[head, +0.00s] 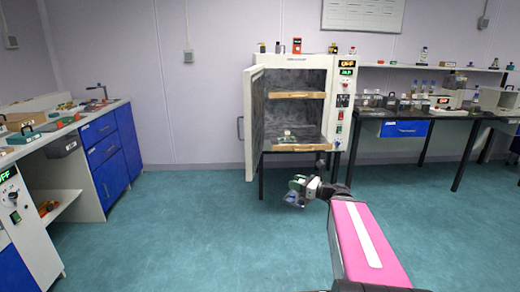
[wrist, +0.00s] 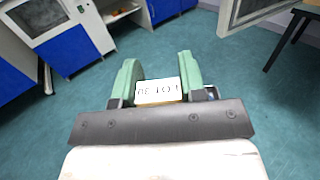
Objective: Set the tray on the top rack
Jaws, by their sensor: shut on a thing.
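The oven (head: 327,66) stands against the back wall with its door (head: 254,125) swung open to the left. Inside, the top rack (head: 297,95) looks bare. The lower rack (head: 300,146) bears a small pale thing (head: 288,137). My gripper (head: 297,188) is in front of and below the oven opening, over the floor. In the wrist view its green fingers (wrist: 158,66) are shut on a block-like thing with a white lettered label, seemingly the tray (wrist: 159,92). Most of it is hidden by the gripper.
A bench with blue drawers (head: 104,151) stands at the left. A table with bottles and a blue drawer (head: 404,129) stands right of the oven. Small items stand on the oven top. The open door edges the opening's left side. The floor (head: 200,220) in front is clear.

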